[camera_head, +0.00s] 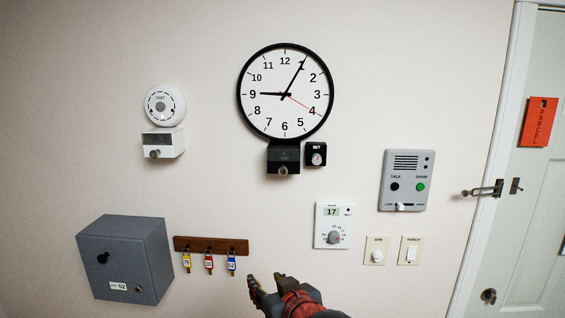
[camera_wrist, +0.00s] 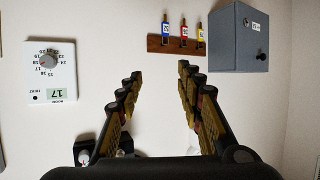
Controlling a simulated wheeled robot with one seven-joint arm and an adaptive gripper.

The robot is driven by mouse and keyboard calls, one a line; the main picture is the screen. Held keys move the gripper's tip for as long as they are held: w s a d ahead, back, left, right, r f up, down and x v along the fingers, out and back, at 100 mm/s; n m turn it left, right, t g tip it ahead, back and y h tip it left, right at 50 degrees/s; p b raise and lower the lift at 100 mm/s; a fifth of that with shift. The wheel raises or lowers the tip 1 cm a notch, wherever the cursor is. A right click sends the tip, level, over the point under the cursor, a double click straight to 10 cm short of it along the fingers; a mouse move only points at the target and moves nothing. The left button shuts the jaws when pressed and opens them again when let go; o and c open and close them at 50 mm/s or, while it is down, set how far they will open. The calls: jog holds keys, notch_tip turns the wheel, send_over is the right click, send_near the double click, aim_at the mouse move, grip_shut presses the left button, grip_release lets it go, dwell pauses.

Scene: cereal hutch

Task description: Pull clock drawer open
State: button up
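The round clock (camera_head: 285,93) with a black rim hangs on the wall in the head view. Under it is the small black clock drawer (camera_head: 283,153), with a round knob (camera_head: 283,170) on its front. The drawer looks shut. My gripper (camera_head: 265,283) is at the bottom of the head view, well below the drawer and apart from it. The wrist view is upside down and shows my gripper (camera_wrist: 157,76) with its two fingers wide apart and nothing between them. Dark parts with pale knobs show partly behind the left finger there; I cannot tell which is the drawer.
A black SET box (camera_head: 316,154) sits just right of the drawer. A thermostat (camera_head: 333,226), key rack (camera_head: 210,245), grey box (camera_head: 126,259), intercom (camera_head: 404,180) and white drawer unit (camera_head: 163,143) are on the wall. Bare wall lies between drawer and key rack.

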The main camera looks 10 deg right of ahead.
jog(key=w+d+r+t+h+p, duration=0.1)
jog(key=w+r+p, duration=0.25)
jog(key=r, duration=0.25)
jog(key=w+r+t+h+p, duration=0.1)
jog(key=w+r+t+p, duration=0.15)
jog(key=r+p, duration=0.2)
jog(key=m+h+p, duration=0.3)
jog(key=h+p, duration=0.3)
send_near(283, 172)
jog(key=shift+t, duration=0.25)
jog(key=shift+f+p+x, duration=0.1)
jog(key=shift+p+x, duration=0.3)
jog(key=shift+x, duration=1.7)
jog(key=shift+f+p+x, duration=0.15)
jog(key=shift+p+x, duration=0.2)
jog(key=shift+x, duration=1.75)
jog(key=c, duration=0.3)
grip_shut()
jog(key=shift+s, duration=0.1)
